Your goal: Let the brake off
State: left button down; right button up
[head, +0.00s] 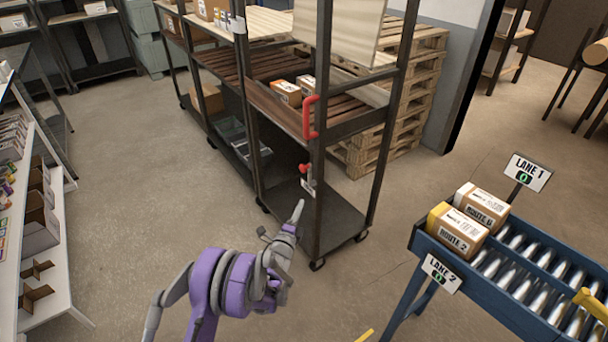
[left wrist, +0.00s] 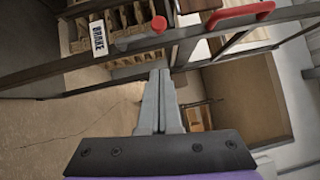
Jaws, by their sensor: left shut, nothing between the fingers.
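The cart (head: 318,150) is a dark metal rack on castors with slatted shelves. On its near post is a small red brake knob (head: 304,168) with a white tag (head: 308,186) just below it. The left wrist view shows the red knob (left wrist: 159,24) and the tag (left wrist: 97,38) reading "BRAKE". My left gripper (head: 299,205) is shut and empty, below the knob and close to the post. Its closed fingers (left wrist: 160,80) point toward the cart in the left wrist view, apart from the knob there. My right gripper is not in view.
A red handle (head: 310,117) is on the same post, above the knob. Cartons (head: 286,92) lie on the cart's shelf. A blue roller conveyor (head: 500,275) with route boxes (head: 459,232) stands at right. Pallets (head: 412,95) are stacked behind the cart. The floor at left is clear.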

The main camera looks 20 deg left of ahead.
pick_arm(q)
jog(key=shift+s, duration=0.1)
dwell(0.3)
jog(key=p, duration=0.1)
send_near(309, 167)
jog(key=w+d, duration=0.2)
jog(key=d, duration=0.1)
jog(key=shift+w+a+p, duration=0.15)
jog(key=shift+w+a, duration=0.4)
jog(key=shift+a, duration=0.15)
jog(key=shift+w+a+p, duration=0.15)
jog(key=shift+w+a, duration=0.4)
jog(key=shift+a, duration=0.2)
jog(key=shift+r, duration=0.1)
